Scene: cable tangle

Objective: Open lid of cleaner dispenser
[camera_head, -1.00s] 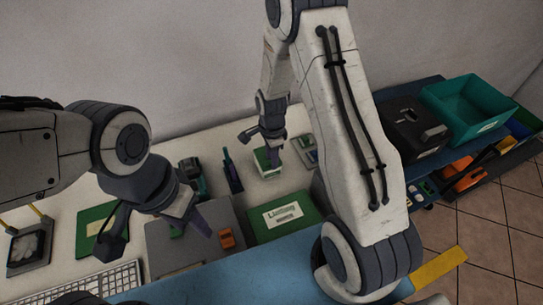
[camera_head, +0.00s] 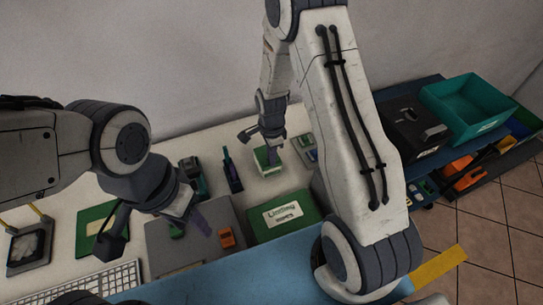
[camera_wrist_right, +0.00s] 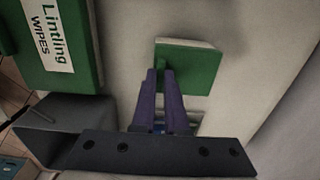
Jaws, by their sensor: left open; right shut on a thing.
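The cleaner dispenser (camera_head: 264,168) is a small green and white box on the white table in the head view. It also shows in the right wrist view, with a broad green face and a white edge (camera_wrist_right: 200,67). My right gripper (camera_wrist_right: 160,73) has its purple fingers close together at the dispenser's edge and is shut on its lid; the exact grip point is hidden. How far the lid stands open I cannot tell. My left gripper (camera_head: 203,222) is open and empty above the grey pad, well left of the dispenser.
A green wipes box (camera_head: 280,214) lies in front of the dispenser and shows in the right wrist view (camera_wrist_right: 62,60). Dark tools (camera_head: 232,178) stand left of it. A keyboard (camera_head: 100,280) is at front left. A teal bin (camera_head: 468,105) stands at right.

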